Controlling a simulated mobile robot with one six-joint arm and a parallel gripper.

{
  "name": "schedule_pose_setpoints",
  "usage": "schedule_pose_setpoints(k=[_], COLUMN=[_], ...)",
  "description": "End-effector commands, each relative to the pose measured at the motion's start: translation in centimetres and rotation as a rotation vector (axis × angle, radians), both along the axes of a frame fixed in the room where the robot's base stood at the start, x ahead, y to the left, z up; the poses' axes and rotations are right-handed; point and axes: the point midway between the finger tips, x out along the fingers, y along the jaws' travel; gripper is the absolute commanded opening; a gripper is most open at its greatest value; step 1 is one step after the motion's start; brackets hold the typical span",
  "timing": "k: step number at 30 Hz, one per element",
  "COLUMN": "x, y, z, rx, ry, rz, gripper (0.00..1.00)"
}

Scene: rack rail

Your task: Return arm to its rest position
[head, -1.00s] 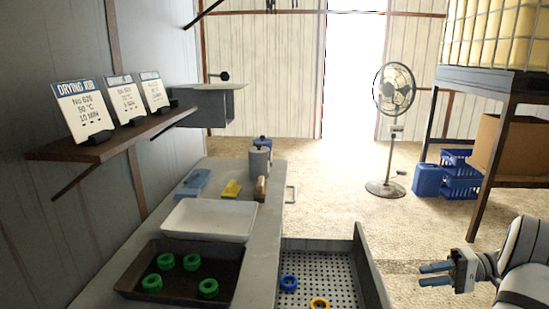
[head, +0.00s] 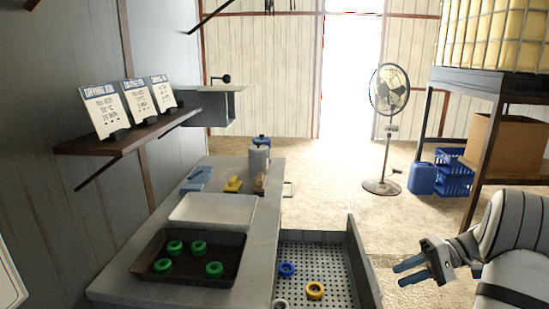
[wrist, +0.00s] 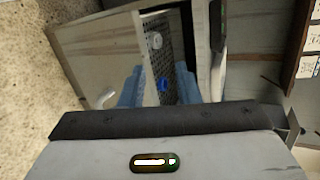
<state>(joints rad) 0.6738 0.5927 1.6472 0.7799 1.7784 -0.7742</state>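My gripper (head: 400,272) is at the right of the head view, out in the air to the right of the open drawer. Its two blue fingers are apart with nothing between them. In the wrist view the gripper (wrist: 158,88) also shows a gap between its fingers, with the drawer seen beyond. My white arm reaches in from the right edge of the head view.
The open perforated drawer (head: 345,265) holds a blue ring (head: 287,269), a yellow ring (head: 314,290) and a pale ring (head: 281,304). A dark tray (head: 222,283) on the counter holds several green rings. A rack (head: 487,120) stands behind my arm; floor between is clear.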

Motion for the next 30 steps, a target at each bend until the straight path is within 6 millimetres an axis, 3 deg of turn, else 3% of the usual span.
schedule_pose_setpoints(k=[8,15,24,30], x=[-3.2,-8.8,-15.6,-18.5], y=[7.0,12.7,16.1,16.8], z=[4.2,7.2,9.7,10.4], rx=[-0.280,-0.623,-0.979,-1.106], ry=[0.087,0.090,-0.082,-0.234], rz=[0.063,0.085,0.043,-0.003], gripper=[0.30,0.30,0.30,0.30])
